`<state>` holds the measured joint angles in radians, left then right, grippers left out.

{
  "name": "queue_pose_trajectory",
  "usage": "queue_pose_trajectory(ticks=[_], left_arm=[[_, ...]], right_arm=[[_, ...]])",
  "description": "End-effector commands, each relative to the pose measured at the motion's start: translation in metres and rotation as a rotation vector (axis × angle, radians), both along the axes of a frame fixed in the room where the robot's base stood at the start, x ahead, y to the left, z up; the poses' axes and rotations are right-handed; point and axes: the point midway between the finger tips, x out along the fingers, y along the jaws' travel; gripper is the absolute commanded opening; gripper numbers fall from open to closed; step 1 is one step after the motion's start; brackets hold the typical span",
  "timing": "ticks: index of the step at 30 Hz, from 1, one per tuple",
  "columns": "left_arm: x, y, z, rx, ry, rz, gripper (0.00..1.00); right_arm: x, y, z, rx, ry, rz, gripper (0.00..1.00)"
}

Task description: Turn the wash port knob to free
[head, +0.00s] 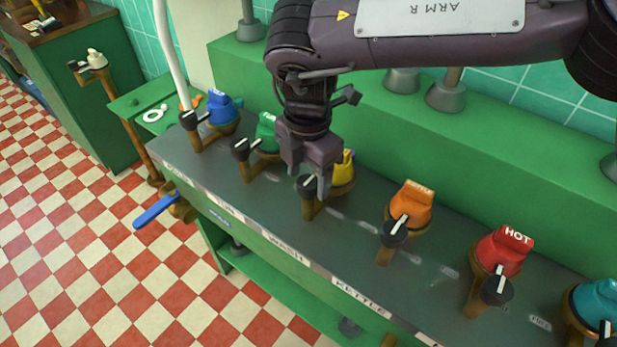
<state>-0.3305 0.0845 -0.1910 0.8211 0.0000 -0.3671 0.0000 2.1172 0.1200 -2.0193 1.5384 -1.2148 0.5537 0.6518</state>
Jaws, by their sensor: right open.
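The wash port knob (306,184) is a dark round knob with a white pointer. It stands in front of a yellow fitting (345,172), behind the WASH label (287,250) on the bench's front edge. My right gripper (309,176) reaches down from above with its fingers open. In the picture its fingertips overlap the knob, one finger just to the knob's right. I cannot tell whether they touch it. The gripper hides part of the knob and part of the yellow fitting. My left gripper is not in view.
Similar knobs stand along the dark bench top (350,225) by blue (222,107), green (267,130), orange (410,203), red (504,250) and teal (597,300) fittings. A blue lever (155,211) sticks out at the front left. A green ledge (450,140) runs behind.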

Motion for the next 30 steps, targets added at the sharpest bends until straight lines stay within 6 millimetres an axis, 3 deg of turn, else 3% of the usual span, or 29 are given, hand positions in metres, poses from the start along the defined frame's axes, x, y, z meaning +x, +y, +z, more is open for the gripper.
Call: queue_pose_trajectory(ticks=[4, 12, 23, 30], left_arm=[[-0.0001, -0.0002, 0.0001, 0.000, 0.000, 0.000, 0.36], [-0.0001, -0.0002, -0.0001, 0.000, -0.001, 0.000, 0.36], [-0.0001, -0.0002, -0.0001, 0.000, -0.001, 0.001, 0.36], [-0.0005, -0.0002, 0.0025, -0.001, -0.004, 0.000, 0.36]], right_arm=[[-0.0004, 0.0001, -0.0110, -0.001, 0.001, -0.001, 0.59], [-0.0003, 0.0003, -0.0129, 0.001, -0.001, 0.000, 0.59], [-0.0003, 0.0001, -0.0126, 0.000, 0.000, 0.000, 0.14], [-0.0003, 0.0000, -0.0118, 0.000, 0.001, 0.022, 0.14]])
